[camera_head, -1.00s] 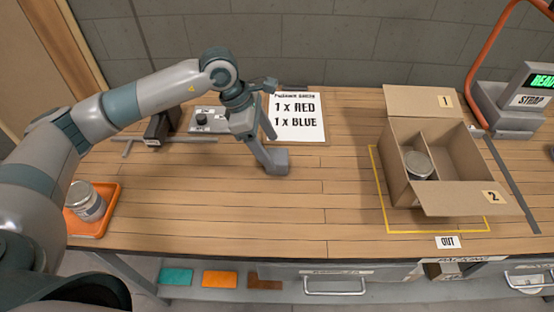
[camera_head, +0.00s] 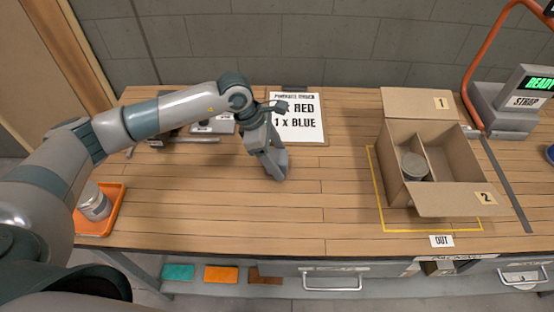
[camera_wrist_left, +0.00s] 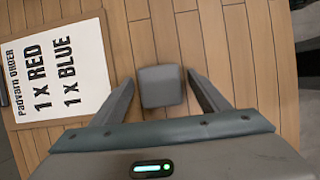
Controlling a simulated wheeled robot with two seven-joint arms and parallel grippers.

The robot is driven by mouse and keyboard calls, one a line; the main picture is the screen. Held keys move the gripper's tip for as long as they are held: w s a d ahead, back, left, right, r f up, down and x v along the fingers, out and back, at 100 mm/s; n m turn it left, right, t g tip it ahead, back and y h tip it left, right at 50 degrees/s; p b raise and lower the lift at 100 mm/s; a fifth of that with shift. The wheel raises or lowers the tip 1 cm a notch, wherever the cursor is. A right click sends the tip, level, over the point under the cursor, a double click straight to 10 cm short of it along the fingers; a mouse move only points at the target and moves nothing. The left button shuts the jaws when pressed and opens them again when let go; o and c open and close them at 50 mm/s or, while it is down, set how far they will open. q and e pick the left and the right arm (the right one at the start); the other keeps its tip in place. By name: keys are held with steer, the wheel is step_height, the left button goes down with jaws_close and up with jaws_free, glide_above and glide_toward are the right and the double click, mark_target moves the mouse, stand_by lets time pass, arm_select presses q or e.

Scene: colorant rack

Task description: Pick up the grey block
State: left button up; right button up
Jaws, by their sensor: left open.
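The grey block (camera_wrist_left: 161,86) sits on the wooden bench top. In the left wrist view it lies between the two spread fingers of my left gripper (camera_wrist_left: 159,95), with a gap on each side. In the head view my left gripper (camera_head: 272,163) points down at the block (camera_head: 282,160), which the fingers partly hide. The left gripper is open and not holding the block. My right gripper is not in view.
An order sheet (camera_head: 299,128) lies just behind the gripper. An open cardboard box (camera_head: 444,199) with a can (camera_head: 414,166) inside stands at the right. An orange tray (camera_head: 115,209) with a can (camera_head: 95,204) is at the left. The bench middle is clear.

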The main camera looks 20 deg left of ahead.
mark_target(282, 156)
arm_select(q)
steer(key=c, duration=1.1)
steer(key=shift+r, duration=0.15)
steer(key=shift+r, duration=0.25)
step_height(282, 156, up, 3)
steer(key=shift+r+p, duration=0.1)
steer(key=shift+p, duration=0.55)
steer(key=s+d+r, duration=0.1)
steer(key=d+r, duration=0.1)
steer(key=d, duration=0.1)
steer(key=s+d+r+p, duration=0.1)
steer(key=d+r, duration=0.1)
steer(key=d, duration=0.2)
steer(key=s+d+r, duration=0.1)
steer(key=d+r, duration=0.2)
steer(key=d, duration=0.1)
steer(key=shift+d, duration=0.2)
